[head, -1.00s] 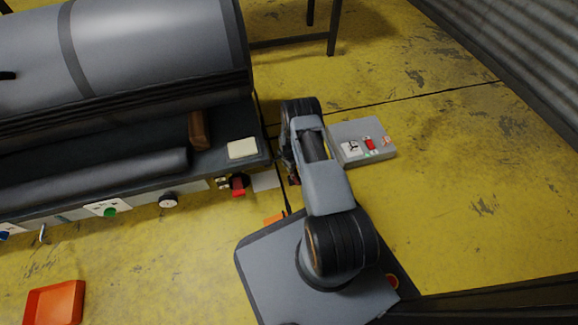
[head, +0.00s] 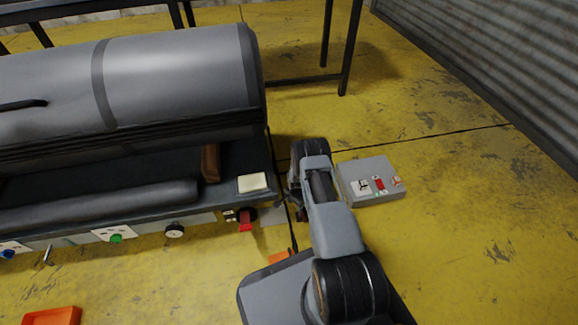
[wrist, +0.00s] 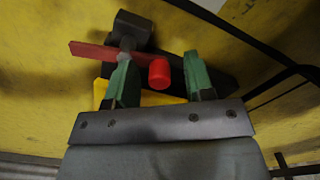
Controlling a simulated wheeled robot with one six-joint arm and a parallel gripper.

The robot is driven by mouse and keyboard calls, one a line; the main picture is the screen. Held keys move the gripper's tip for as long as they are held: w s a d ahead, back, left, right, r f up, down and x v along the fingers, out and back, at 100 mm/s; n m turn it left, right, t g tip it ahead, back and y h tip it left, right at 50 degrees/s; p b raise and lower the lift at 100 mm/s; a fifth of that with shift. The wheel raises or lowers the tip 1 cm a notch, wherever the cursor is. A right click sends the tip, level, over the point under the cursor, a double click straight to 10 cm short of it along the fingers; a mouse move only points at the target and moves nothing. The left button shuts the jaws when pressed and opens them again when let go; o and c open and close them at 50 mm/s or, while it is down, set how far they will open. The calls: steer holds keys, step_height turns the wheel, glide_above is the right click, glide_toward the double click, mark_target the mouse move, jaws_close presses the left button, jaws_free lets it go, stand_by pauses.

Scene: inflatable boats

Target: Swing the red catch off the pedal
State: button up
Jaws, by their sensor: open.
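In the wrist view, my gripper (wrist: 160,75) is open, with one green finger on each side of the upright red knob of the catch. Gaps show between the knob and both fingers; I cannot tell whether either touches it. The catch's flat red bar (wrist: 90,50) runs left from near a dark block and lies across the dark pedal (wrist: 215,77). The left finger hides part of the bar, so its join to the knob is unclear. In the head view, my arm hides the gripper, and I cannot make out the pedal there.
A bench with a large grey cylinder (head: 175,75) and a front row of controls stands at left. A grey box (head: 365,192) with a red switch lies right of my arm. An orange tray (head: 52,316) is at lower left. Yellow floor at right is clear.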

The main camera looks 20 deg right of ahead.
steer(key=n, duration=0.1)
steer(key=n+p, duration=0.1)
steer(key=a+n+p, duration=0.1)
steer(key=shift+s+r, duration=0.2)
steer(key=shift+r, duration=0.1)
steer(key=w+a+r+n+p, duration=0.1)
steer(key=r+n+p, duration=0.2)
steer(key=r, duration=1.2)
steer(key=w+a+r+n+p, duration=0.1)
steer(key=r+p, duration=0.5)
steer(key=r, duration=0.9)
steer(key=shift+a+r+n+t, duration=0.35)
steer(key=shift+a+n, duration=0.2)
steer(key=shift+n, duration=0.55)
